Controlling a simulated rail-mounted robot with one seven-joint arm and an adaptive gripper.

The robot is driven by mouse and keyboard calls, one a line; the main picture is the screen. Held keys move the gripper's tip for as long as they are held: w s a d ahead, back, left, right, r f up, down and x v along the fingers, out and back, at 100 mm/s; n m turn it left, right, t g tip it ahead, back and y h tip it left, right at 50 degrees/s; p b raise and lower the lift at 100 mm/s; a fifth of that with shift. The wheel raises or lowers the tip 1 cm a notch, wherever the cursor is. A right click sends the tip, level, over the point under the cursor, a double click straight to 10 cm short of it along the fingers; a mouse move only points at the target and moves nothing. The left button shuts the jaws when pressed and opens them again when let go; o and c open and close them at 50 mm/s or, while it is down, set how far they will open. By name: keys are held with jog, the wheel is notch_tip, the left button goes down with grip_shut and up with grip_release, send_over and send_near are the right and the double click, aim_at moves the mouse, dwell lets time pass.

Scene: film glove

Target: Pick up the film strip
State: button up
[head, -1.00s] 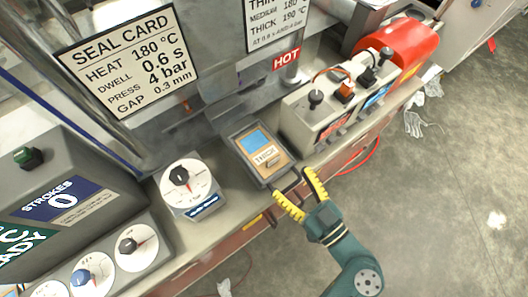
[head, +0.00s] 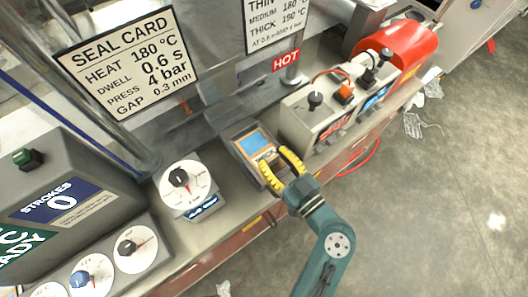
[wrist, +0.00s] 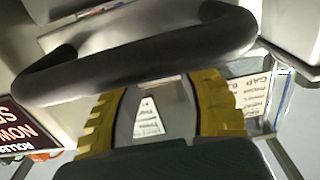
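The film strip appears to be the flat blue piece (head: 256,140) in a small dark-rimmed tray (head: 239,131) on the bench, in the head view. A pale block or tab marked THICK (head: 264,154) is at its near end. My gripper (head: 276,158) has yellow ribbed fingers, set apart on either side of the near end of the tray, close to the tab. The strip is not clearly seen in the wrist view.
A white dial box (head: 188,188) stands left of the tray. The press with a HOT sign (head: 286,60) rises behind. The bench's front edge runs beneath my arm.

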jog(key=shift+c, duration=0.9)
